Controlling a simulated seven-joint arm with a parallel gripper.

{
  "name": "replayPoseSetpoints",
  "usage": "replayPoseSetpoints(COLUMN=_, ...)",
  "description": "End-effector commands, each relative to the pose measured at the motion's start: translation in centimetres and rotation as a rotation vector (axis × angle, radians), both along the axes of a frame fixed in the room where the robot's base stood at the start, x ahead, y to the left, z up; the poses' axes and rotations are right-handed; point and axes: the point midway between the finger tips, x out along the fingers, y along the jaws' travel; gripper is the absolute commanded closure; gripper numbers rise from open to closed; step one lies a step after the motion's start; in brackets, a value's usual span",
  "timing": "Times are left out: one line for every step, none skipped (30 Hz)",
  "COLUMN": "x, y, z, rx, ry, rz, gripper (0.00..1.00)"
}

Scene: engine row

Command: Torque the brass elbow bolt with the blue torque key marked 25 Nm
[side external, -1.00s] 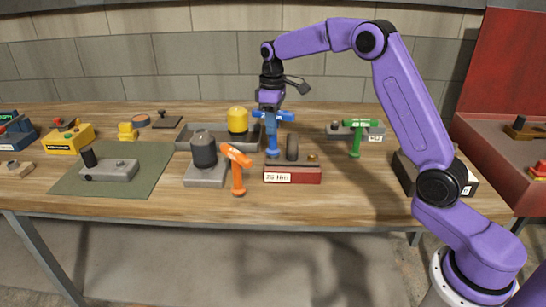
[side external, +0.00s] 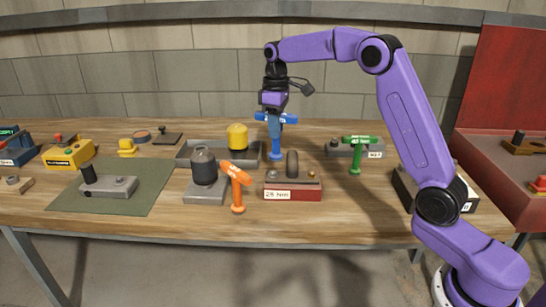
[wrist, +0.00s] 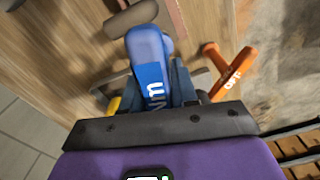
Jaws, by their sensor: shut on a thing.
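My gripper (side external: 274,114) is shut on the blue torque key (side external: 276,143) near its T-shaped head. The key hangs upright, seemingly lifted a little off the table, behind the red block (side external: 292,195). In the wrist view the blue key (wrist: 148,52) lies between my fingers (wrist: 155,95), with part of a white "Nm" marking showing; its number is hidden.
An orange key (side external: 237,185) stands left of the red block, near a grey block with a dark cylinder (side external: 204,165). A green key (side external: 356,155) stands right. A grey tray (side external: 190,152) and yellow cylinder (side external: 237,137) are behind left. A green mat (side external: 150,200) lies left.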

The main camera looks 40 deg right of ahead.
Motion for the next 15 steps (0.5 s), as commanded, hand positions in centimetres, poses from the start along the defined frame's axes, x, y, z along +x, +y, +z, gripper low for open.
replayPoseSetpoints(x=-0.5, y=-0.9, z=0.4, rx=0.0, ry=-0.005, rz=-0.016, gripper=1.0)
replayPoseSetpoints(x=-0.9, y=-1.4, z=0.5, rx=-0.001, ry=-0.004, rz=-0.025, gripper=1.0)
replayPoseSetpoints(x=-1.5, y=-2.1, z=0.7, rx=-0.001, ry=-0.004, rz=-0.037, gripper=1.0)
replayPoseSetpoints(x=-2.0, y=-2.6, z=0.8, rx=0.0, ry=-0.004, rz=-0.048, gripper=1.0)
replayPoseSetpoints(x=-2.6, y=-3.2, z=0.9, rx=0.0, ry=-0.004, rz=-0.06, gripper=1.0)
replayPoseSetpoints(x=-3.3, y=-3.9, z=1.1, rx=0.0, ry=-0.005, rz=-0.074, gripper=1.0)
replayPoseSetpoints(x=-3.8, y=-4.4, z=1.2, rx=0.0, ry=-0.004, rz=-0.084, gripper=1.0)
replayPoseSetpoints(x=-4.3, y=-4.9, z=1.3, rx=-0.001, ry=-0.004, rz=-0.093, gripper=1.0)
replayPoseSetpoints(x=-5.0, y=-5.5, z=1.4, rx=0.0, ry=-0.004, rz=-0.106, gripper=1.0)
replayPoseSetpoints(x=-5.4, y=-5.8, z=1.4, rx=0.0, ry=-0.004, rz=-0.115, gripper=1.0)
replayPoseSetpoints(x=-5.8, y=-6.2, z=1.5, rx=0.0, ry=-0.004, rz=-0.122, gripper=1.0)
replayPoseSetpoints(x=-6.3, y=-6.6, z=1.5, rx=0.0, ry=-0.005, rz=-0.131, gripper=1.0)
replayPoseSetpoints(x=-6.7, y=-6.8, z=1.5, rx=0.0, ry=-0.004, rz=-0.137, gripper=1.0)
replayPoseSetpoints(x=-6.9, y=-7.0, z=1.6, rx=0.0, ry=-0.004, rz=-0.142, gripper=1.0)
replayPoseSetpoints(x=-7.2, y=-7.3, z=1.5, rx=-0.001, ry=-0.003, rz=-0.148, gripper=1.0)
